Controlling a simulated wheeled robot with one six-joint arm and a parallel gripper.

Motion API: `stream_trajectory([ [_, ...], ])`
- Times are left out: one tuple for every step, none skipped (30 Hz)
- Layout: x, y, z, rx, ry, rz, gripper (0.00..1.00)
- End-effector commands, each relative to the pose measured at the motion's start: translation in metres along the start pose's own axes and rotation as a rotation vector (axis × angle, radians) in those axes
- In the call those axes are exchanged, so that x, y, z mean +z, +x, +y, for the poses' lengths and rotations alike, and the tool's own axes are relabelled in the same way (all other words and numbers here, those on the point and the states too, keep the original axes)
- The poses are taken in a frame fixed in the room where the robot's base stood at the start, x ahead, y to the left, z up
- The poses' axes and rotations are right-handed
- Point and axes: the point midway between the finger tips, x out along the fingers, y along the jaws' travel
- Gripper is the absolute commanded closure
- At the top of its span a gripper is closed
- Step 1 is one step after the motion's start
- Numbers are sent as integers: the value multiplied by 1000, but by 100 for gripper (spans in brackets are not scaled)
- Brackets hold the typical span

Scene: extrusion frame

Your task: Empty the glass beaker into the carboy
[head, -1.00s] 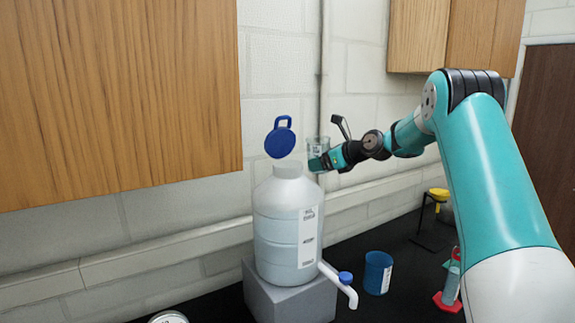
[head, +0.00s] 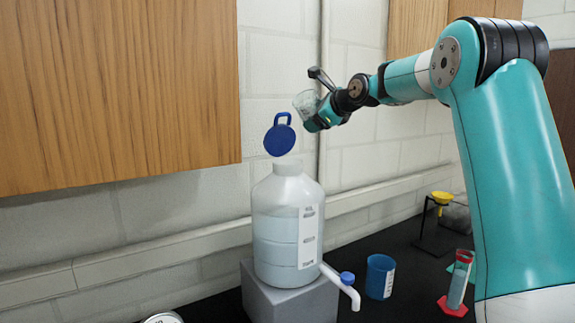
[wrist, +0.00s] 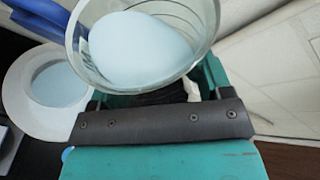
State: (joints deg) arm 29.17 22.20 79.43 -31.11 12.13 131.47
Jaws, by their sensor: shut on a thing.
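The carboy (head: 280,225) is a translucent jug with pale blue liquid, standing upright on a grey block. Its blue cap (head: 280,137) is flipped up, and the mouth is open. The mouth also shows at the left of the wrist view (wrist: 22,95). My gripper (head: 312,118) is shut on the glass beaker (head: 304,101), above and slightly right of the carboy's mouth. The beaker is tilted toward the left. In the wrist view the beaker (wrist: 205,40) holds pale blue liquid lying toward its rim. I see no stream falling.
A grey block (head: 300,303) bears the carboy, whose white spigot (head: 340,284) sticks out to the right. A blue cup (head: 380,276), a red-based cylinder (head: 458,285) and a yellow funnel on a stand (head: 441,197) are on the black bench. A wooden cabinet (head: 115,90) hangs at left.

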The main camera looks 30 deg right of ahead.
Motion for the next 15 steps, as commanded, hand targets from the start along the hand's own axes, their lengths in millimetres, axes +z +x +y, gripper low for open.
stream_trajectory([
  [4,-2,-2,-8,-14,-4,53],
  [6,-4,-2,-11,-21,-4,53],
  [7,-4,-3,-14,-27,-3,53],
  [8,-4,-3,-16,-32,-2,53],
  [7,-4,-4,-17,-35,0,53],
  [7,-4,-4,-19,-40,1,53],
  [8,-4,-5,-20,-44,2,53],
  [8,-5,-5,-22,-48,2,53],
  [10,-6,-6,-24,-53,2,53],
  [11,-6,-6,-26,-57,3,53],
  [12,-7,-7,-28,-61,3,53],
  [12,-7,-8,-30,-66,3,53],
  [13,-7,-8,-32,-71,3,53],
  [13,-7,-8,-34,-75,4,53],
  [14,-7,-9,-36,-81,5,53],
])
